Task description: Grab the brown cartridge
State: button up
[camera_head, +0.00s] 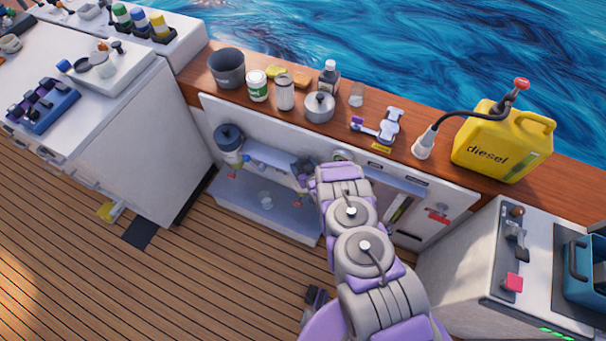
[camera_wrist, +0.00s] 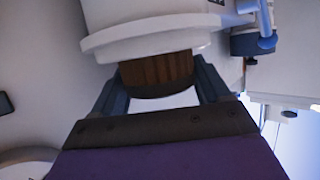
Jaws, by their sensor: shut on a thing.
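The brown cartridge (camera_wrist: 158,72) shows in the wrist view as a dark brown ribbed cylinder with a rounded lower end, directly under a wide white round housing (camera_wrist: 150,38). My gripper (camera_wrist: 160,80) is shut on it, one dark finger on each side. The cartridge's upper part is hidden by the housing's rim, so I cannot tell whether it is still seated there. In the head view my gripper (camera_head: 304,178) is at the open engine hatch (camera_head: 255,163), mostly hidden by my arm. I cannot make out the cartridge in that view.
A blue-topped canister (camera_head: 229,140) hangs at the hatch's left. The wooden ledge above carries a grey bucket (camera_head: 226,68), a pot (camera_head: 319,106), several jars and a yellow diesel can (camera_head: 503,140). A blue fitting (camera_wrist: 252,40) is close right of the housing.

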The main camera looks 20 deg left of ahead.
jog(key=c, duration=0.5)
jog(key=shift+c, duration=0.2)
